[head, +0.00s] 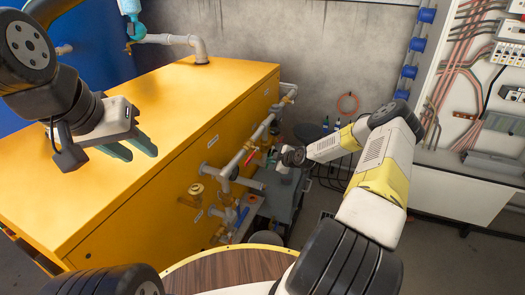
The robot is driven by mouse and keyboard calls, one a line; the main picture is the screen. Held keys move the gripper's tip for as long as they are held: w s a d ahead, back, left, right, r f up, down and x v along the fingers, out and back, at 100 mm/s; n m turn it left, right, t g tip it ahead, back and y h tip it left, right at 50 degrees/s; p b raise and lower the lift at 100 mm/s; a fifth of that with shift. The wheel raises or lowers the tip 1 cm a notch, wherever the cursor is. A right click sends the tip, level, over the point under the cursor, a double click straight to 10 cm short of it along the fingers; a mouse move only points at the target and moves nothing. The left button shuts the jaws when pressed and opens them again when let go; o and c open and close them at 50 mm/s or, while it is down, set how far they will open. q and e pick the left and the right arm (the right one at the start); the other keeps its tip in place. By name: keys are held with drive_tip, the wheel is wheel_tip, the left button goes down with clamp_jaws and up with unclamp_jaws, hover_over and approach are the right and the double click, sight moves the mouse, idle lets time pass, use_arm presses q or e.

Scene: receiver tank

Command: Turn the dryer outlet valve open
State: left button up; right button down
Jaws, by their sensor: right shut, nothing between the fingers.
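Several valves sit on the grey pipework (233,165) along the yellow cabinet's right side. They include a brass round handwheel (196,189), a blue lever (242,217) and a small red handle (251,157). The labels are too small to read, so I cannot tell which is the dryer outlet valve. My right gripper (272,162) is shut and empty, beside the pipework close to the red handle; whether it touches anything is unclear. My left gripper (132,148) is open and empty, above the cabinet top.
The large yellow cabinet (150,95) fills the left and middle. A grey pipe (170,40) rises from its far end. An open electrical panel (480,90) with red wiring stands at the right. A round wooden top (225,272) is at the bottom. Bare floor (440,250) shows at the lower right.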

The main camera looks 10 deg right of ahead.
drive_tip(key=shift+f+t, duration=0.3)
drive_tip(key=shift+f, duration=0.1)
drive_tip(key=w+d+f+n+t+h, duration=0.1)
drive_tip(key=w+d+f+n+t, duration=0.1)
drive_tip(key=f+n+t, duration=0.3)
drive_tip(key=shift+w+d+t+h, duration=0.25)
drive_tip(key=shift+w+t, duration=0.25)
drive_tip(key=shift+w, duration=0.25)
drive_tip(key=shift+w+f, duration=0.1)
drive_tip(key=shift+f, duration=0.05)
idle(0.5)
